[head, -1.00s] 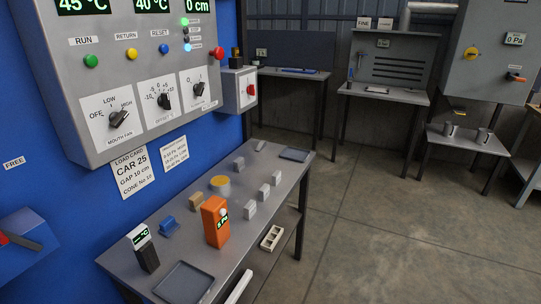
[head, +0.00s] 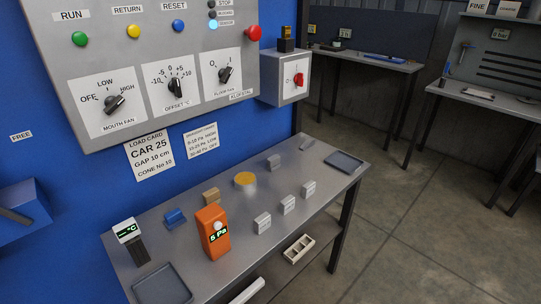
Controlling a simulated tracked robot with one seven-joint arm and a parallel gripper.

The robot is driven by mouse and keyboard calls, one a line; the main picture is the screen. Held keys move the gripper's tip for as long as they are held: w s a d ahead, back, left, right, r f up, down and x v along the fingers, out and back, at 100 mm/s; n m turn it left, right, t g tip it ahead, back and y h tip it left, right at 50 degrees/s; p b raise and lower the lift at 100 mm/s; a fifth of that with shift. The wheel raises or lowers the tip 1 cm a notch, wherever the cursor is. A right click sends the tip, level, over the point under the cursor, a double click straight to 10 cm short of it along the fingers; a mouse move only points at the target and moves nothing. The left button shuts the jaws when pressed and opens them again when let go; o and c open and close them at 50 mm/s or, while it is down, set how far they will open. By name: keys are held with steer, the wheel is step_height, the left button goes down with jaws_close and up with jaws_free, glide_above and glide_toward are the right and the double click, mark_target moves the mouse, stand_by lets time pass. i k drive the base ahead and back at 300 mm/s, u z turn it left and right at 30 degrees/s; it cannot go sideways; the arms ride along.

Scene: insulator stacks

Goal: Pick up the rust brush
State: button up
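I cannot single out a rust brush for certain. On the near grey table (head: 318,222) a small tan block (head: 211,196) stands behind the orange pressure meter (head: 212,232), beside a small blue object (head: 175,217); it is too small to tell whether it has bristles. A blue-and-orange hand tool (head: 461,58) hangs on the back panel of the far right bench, too small to name. My gripper is not in view.
The table also holds a yellow-topped cylinder (head: 245,182), several grey blocks (head: 288,204), a thermometer (head: 131,242) and two dark trays (head: 162,284) (head: 343,162). A control panel (head: 160,70) overhangs its back. The floor (head: 410,220) at right is clear.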

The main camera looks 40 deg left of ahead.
mark_target(273, 163)
steer(key=u, duration=0.35)
steer(key=i, duration=0.85)
steer(key=u, duration=0.9)
steer(key=i, duration=0.45)
steer(key=u, duration=0.25)
steer(key=k, duration=0.9)
steer(key=u, duration=0.2)
steer(key=i, duration=0.9)
steer(key=z, duration=0.1)
